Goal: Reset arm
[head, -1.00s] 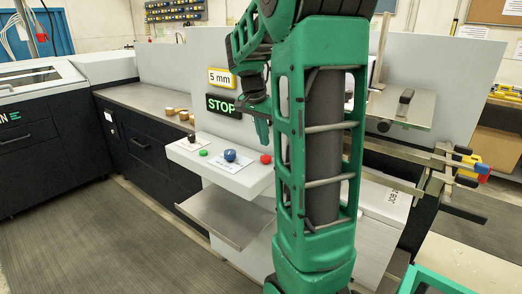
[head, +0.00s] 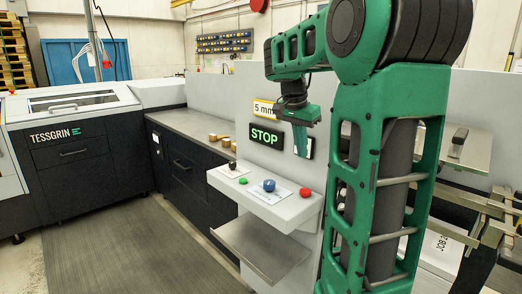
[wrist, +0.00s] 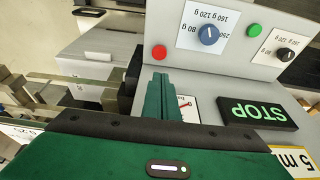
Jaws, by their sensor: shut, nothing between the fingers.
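My gripper (head: 301,148) hangs pointing down from my green arm in the head view, in front of the grey panel and right of the lit STOP sign (head: 262,135). It is above the control shelf, apart from the red button (head: 305,192). In the wrist view my gripper's green fingers (wrist: 158,97) are together with nothing between them. The red button also shows there (wrist: 159,52), just beyond the fingertips. A dial with a red needle (wrist: 189,108) is partly hidden beside the fingers.
The white shelf (head: 262,205) carries a blue knob (head: 269,185), a green button (head: 243,181) and a black knob (head: 232,165). A grey tray (head: 262,252) juts out below. Metal bars (head: 470,205) stick out at right. Floor at left (head: 120,240) is clear.

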